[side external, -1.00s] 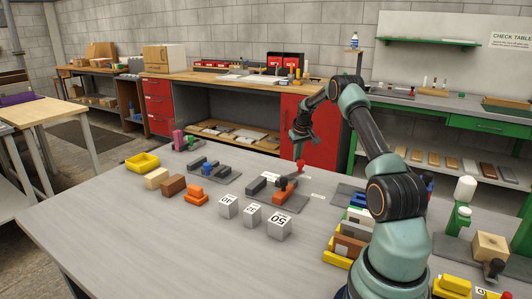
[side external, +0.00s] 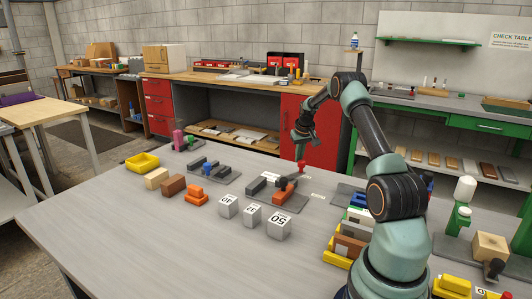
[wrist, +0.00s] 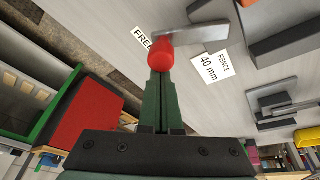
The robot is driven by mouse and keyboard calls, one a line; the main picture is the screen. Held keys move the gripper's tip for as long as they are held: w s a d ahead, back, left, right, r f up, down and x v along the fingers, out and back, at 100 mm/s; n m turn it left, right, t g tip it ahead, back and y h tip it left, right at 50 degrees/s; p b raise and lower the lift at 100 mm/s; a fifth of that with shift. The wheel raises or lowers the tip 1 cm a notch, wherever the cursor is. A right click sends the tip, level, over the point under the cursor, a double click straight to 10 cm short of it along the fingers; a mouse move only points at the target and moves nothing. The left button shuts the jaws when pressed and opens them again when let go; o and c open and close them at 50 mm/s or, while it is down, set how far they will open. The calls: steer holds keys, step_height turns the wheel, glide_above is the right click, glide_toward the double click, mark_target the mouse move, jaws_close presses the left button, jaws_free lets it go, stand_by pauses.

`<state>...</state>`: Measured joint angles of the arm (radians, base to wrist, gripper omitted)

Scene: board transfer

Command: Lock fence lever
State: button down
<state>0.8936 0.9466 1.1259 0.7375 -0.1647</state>
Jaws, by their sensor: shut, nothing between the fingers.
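The fence lever is a grey bar (side external: 290,180) with a red knob (side external: 301,167), on a dark grey plate (side external: 290,203) in the middle of the table. In the wrist view the bar (wrist: 205,35) runs right from the red knob (wrist: 160,50). The knob partly covers a white label reading "FREE" (wrist: 141,36). My gripper (side external: 303,139) is above the knob in the side view. In the wrist view its green fingers (wrist: 162,75) are shut and empty, tips overlapping the knob; I cannot tell if they touch it.
A "FENCE 40 mm" label (wrist: 211,67) lies beside the lever. Several marked grey cubes, including the 50 cube (side external: 279,227), stand in front of the plate. A second plate with dark blocks (side external: 211,172) is to its left. The table's front left is clear.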

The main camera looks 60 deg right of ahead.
steer(key=s+m, duration=0.1)
steer(key=m, duration=0.1)
steer(key=s+a+m, duration=0.1)
steer(key=s+m, duration=0.1)
steer(key=shift+s+a, duration=1)
steer(key=shift+a, duration=0.05)
steer(key=shift+s+a, duration=0.25)
steer(key=shift+a, duration=0.25)
steer(key=shift+s+a, duration=0.2)
steer(key=shift+a, duration=0.3)
steer(key=shift+s+a, duration=0.1)
steer(key=shift+a, duration=0.2)
steer(key=shift+s+a+f, duration=0.1)
steer(key=shift+a, duration=0.05)
steer(key=d, duration=0.2)
steer(key=s+d, duration=0.1)
steer(key=d, duration=0.1)
steer(key=shift+d, duration=0.2)
steer(key=w+a+r, duration=0.1)
steer(key=a+r, duration=0.2)
steer(key=r, duration=0.7)
steer(key=shift+a, duration=0.15)
steer(key=shift+w, duration=0.1)
